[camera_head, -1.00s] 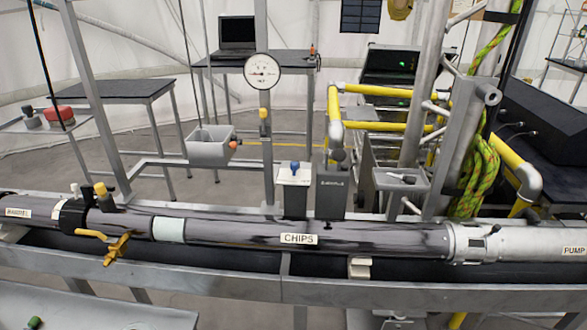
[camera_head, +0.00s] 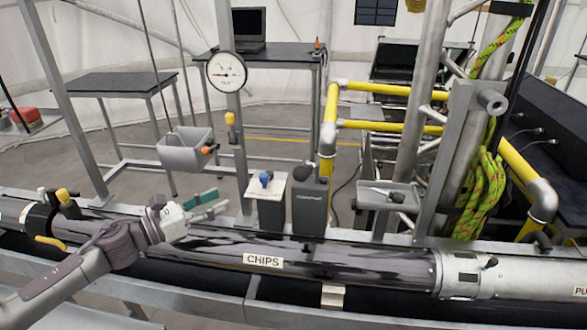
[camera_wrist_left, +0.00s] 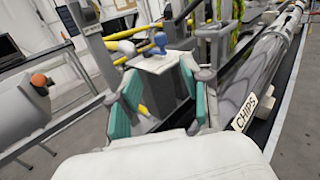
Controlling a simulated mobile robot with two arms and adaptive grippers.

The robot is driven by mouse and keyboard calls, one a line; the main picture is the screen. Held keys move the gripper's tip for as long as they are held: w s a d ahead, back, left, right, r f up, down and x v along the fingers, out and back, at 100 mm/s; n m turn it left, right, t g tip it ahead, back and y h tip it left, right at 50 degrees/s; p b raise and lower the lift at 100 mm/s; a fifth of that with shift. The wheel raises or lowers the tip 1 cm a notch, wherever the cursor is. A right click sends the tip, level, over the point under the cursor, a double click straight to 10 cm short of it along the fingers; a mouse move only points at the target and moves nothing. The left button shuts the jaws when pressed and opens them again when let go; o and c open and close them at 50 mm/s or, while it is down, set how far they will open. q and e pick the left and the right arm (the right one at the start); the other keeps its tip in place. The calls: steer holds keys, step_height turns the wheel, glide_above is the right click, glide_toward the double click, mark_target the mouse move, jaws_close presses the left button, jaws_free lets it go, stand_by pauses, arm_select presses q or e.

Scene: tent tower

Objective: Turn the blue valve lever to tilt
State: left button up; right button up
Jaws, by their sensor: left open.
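The blue valve lever (camera_head: 265,178) sits on the white top of a dark box (camera_head: 270,208) behind the grey pipe. It also shows in the left wrist view (camera_wrist_left: 160,40), upright on the white top, beyond my fingers. My left gripper (camera_head: 221,201) is over the pipe, to the left of the box, pointing toward it. Its green-padded fingers are apart and empty, with a gap between them and the lever. In the left wrist view, the fingers (camera_wrist_left: 158,98) frame the dark box below the lever. My right gripper is not in view.
The pipe labelled CHIPS (camera_head: 350,258) runs across the front. A second dark box (camera_head: 310,207) stands right of the lever's box. A grey bin (camera_head: 186,150) hangs left, near a round gauge (camera_head: 227,72). Yellow pipes (camera_head: 380,88) stand behind.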

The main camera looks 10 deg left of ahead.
mark_target(261, 176)
arm_select(q)
steer(key=shift+m, duration=0.6)
steer(key=p+x, duration=0.1)
steer(key=x, duration=0.2)
steer(key=p+x, duration=0.2)
steer(key=x, duration=0.1)
steer(key=r+p+x, duration=0.1)
steer(key=x, duration=0.2)
steer(key=shift+w+d+p, duration=0.1)
steer(key=shift+d+p, duration=0.2)
steer(key=shift+p, duration=0.1)
steer(key=shift+p+x, duration=0.4)
steer(key=shift+x, duration=0.75)
steer(key=shift+w+d, duration=0.2)
steer(key=shift+w+d+f, duration=0.15)
steer(key=shift+w+d, duration=0.05)
steer(key=shift+w, duration=0.05)
steer(key=shift+c, duration=0.3)
steer(key=c, duration=0.6)
steer(key=shift+c, duration=1)
jaws_close()
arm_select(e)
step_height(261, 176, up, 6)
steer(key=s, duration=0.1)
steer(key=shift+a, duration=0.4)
